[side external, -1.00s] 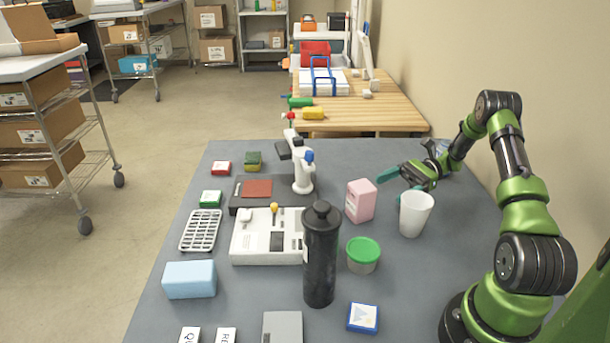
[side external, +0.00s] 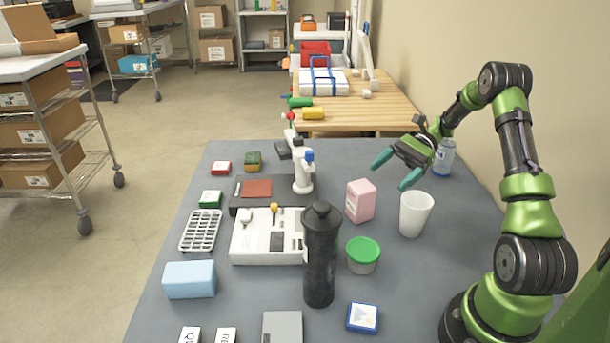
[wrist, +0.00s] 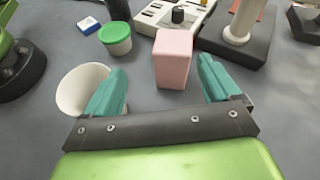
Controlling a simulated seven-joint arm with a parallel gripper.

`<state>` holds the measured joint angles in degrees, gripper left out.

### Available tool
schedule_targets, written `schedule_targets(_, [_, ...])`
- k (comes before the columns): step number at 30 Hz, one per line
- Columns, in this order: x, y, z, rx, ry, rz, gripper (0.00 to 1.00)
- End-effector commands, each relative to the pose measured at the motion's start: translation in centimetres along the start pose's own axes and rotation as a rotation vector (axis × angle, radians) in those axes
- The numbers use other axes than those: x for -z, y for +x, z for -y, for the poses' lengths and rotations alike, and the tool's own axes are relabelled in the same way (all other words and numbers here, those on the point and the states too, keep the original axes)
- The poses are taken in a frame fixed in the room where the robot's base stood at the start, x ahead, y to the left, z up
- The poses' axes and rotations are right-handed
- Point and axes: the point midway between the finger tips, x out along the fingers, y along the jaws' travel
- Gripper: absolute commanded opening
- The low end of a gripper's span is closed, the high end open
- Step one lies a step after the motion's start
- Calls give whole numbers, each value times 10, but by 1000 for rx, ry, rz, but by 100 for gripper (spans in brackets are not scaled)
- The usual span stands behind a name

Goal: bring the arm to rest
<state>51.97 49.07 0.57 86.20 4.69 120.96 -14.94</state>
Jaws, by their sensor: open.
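My gripper (side external: 396,172) is open and empty, with its two teal fingers apart. It is held above the grey table (side external: 330,200) at its right side, behind the white cup and the pink box. In the wrist view, the fingers (wrist: 163,90) show on either side of the pink box (wrist: 173,57), which stands beyond them. The white cup (wrist: 72,92) is partly hidden by the left finger there. In the side view, the pink box (side external: 360,201) and the white cup (side external: 416,214) stand upright, apart from the gripper.
A bottle (side external: 444,158) stands beside my wrist near the wall. A black shaker (side external: 320,255), a green-lidded tub (side external: 363,254), a white device (side external: 262,237) and a blue block (side external: 190,280) stand on the table. Free table surface lies left of the gripper.

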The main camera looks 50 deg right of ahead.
Motion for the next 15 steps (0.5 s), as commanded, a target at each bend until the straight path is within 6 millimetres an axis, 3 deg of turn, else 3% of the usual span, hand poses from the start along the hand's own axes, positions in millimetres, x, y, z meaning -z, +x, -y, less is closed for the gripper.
schedule_targets(1, [-18,8,1,-41,-47,-51,89])
schedule_targets(7, [-83,46,-8,-204,-274,-290,89])
schedule_targets(15, [-161,91,-45,-358,-680,-621,89])
